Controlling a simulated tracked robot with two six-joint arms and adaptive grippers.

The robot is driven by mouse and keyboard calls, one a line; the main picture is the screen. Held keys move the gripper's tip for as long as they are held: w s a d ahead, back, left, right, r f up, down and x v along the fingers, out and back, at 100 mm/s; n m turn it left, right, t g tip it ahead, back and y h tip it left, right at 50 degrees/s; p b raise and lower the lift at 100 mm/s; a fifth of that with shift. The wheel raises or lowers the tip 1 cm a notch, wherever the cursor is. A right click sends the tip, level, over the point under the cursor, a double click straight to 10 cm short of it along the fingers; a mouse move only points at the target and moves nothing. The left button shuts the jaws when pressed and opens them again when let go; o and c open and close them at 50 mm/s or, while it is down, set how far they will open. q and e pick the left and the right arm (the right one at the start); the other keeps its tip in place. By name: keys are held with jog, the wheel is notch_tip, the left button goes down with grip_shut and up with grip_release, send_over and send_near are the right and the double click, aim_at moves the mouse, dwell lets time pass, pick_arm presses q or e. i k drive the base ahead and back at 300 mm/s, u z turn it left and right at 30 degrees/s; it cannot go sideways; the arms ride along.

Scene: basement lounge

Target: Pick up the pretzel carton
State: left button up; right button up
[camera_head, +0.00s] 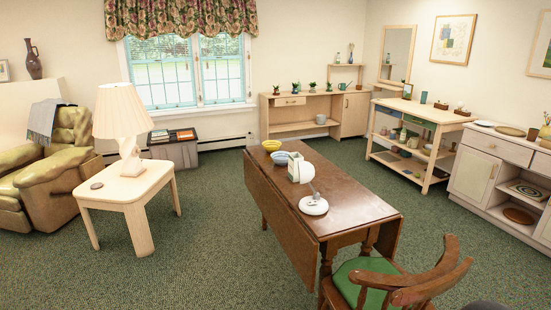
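A small pale carton-like box (293,166) stands on the brown drop-leaf table (345,203), just left of the head of a white desk lamp (314,205). The lamp partly covers it. Its print is too small to read, so I cannot confirm that it is the pretzel carton. Neither of my grippers shows in the head view.
A yellow bowl (271,145) and a blue bowl (280,157) are on the table's far end. A green-seated wooden chair (365,280) stands at its near end. A side table (127,188) with a lamp stands left. Open carpet (215,240) lies between.

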aim_at(293, 173)
jog(key=u, duration=0.05)
jog(key=i, duration=1.4)
jog(key=u, duration=0.25)
jog(key=i, duration=1.95)
jog(key=u, duration=0.2)
